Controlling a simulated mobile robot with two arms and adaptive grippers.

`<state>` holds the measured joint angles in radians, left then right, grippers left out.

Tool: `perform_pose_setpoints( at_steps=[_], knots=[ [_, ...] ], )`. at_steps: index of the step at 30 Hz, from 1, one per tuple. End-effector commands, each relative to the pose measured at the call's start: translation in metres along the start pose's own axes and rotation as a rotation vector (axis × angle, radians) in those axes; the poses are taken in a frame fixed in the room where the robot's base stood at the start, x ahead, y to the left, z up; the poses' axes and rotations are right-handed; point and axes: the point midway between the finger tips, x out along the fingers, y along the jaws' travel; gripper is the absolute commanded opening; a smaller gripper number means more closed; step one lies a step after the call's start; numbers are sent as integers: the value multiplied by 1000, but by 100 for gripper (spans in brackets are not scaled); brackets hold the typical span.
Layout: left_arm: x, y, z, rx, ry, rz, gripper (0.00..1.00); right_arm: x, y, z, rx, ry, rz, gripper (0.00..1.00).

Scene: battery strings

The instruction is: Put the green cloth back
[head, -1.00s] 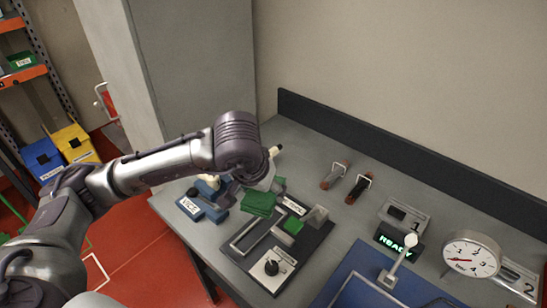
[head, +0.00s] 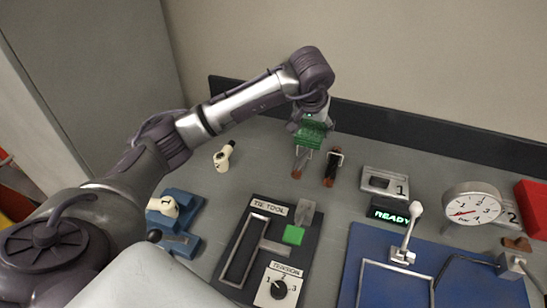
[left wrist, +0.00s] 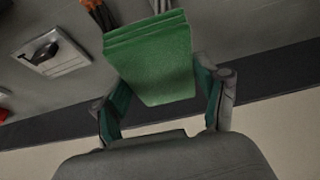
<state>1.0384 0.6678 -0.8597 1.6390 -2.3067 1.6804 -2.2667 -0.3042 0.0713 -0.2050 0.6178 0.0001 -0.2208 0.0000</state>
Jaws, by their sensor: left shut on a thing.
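The green cloth (head: 311,135) is a folded, layered pad. My left gripper (head: 309,120) is shut on it and holds it near the back of the grey bench, in front of the dark back rail. In the head view the cloth overlaps the upper part of one red-and-metal hand tool (head: 299,165). In the left wrist view the cloth (left wrist: 155,60) hangs between the two fingers of my left gripper (left wrist: 160,90). Whether the cloth touches the bench or tool is unclear. My right gripper is not in view.
A second hand tool (head: 332,168) lies just right of the first. A cream cylinder (head: 223,156) stands to the left. The tie tool board (head: 238,290), blue vice (head: 183,222), READY display (head: 390,216), gauge (head: 472,207) and blue mat (head: 365,250) fill the front and right.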

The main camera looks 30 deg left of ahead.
Motion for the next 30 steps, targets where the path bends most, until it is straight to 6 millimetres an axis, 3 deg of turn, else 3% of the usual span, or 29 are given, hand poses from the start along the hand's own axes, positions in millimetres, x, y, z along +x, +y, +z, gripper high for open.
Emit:
perform_pose_setpoints(
  at_steps=[4, 9, 15, 21, 30],
  knots=[
    [18, -11, -15, -27, -6, -12, 44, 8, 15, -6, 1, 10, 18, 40],
    [32, -40, -10, -32, -12, -19, 44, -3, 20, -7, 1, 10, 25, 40],
    [56, -86, 3, -32, -13, -19, 44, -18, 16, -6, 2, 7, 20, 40],
    [74, -119, 11, -30, -9, -16, 44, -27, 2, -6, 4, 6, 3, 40],
    [94, -126, 20, -29, -10, -13, 44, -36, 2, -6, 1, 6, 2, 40]
  ],
)
